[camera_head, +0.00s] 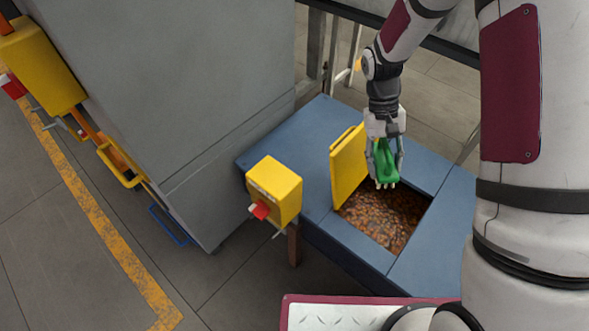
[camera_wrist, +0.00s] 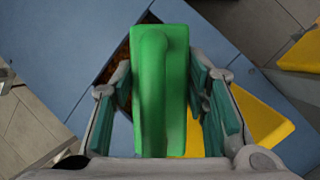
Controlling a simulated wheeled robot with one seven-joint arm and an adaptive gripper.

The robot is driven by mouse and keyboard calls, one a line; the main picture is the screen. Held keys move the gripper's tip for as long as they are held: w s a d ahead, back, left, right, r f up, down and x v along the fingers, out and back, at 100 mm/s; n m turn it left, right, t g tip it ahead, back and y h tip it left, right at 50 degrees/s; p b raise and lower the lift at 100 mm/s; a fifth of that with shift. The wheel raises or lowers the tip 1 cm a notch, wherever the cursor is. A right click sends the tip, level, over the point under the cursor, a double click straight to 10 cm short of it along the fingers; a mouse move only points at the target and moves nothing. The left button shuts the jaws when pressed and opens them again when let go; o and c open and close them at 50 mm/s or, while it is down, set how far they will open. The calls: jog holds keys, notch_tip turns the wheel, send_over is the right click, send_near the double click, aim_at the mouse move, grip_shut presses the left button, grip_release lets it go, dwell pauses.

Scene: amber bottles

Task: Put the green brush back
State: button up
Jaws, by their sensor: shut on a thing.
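The green brush (camera_head: 384,160) is in my gripper (camera_head: 386,178), held over the opening in a blue bench. In the wrist view the brush (camera_wrist: 160,90) is a green block with a raised ridge like a handle along it. The fingers of my gripper (camera_wrist: 162,104) close on it from both sides. Its underside is hidden, and I cannot tell from the head view whether it touches anything below. No holder marked for the brush can be made out.
The blue bench (camera_head: 300,143) has a square opening filled with brown granules (camera_head: 385,222). A yellow panel (camera_head: 348,168) stands upright at the opening's left edge. A yellow box (camera_head: 274,190) with a red knob stands in front. A grey cabinet (camera_head: 185,100) with yellow fittings is at left.

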jog(key=w+b, duration=0.1)
jog(key=b, duration=0.3)
jog(key=shift+w+a, duration=0.1)
jog(key=shift+a, duration=0.05)
jog(key=shift+r+b, duration=0.2)
jog(key=shift+b, duration=0.6)
jog(key=shift+r+b, duration=0.1)
jog(key=shift+b, duration=0.3)
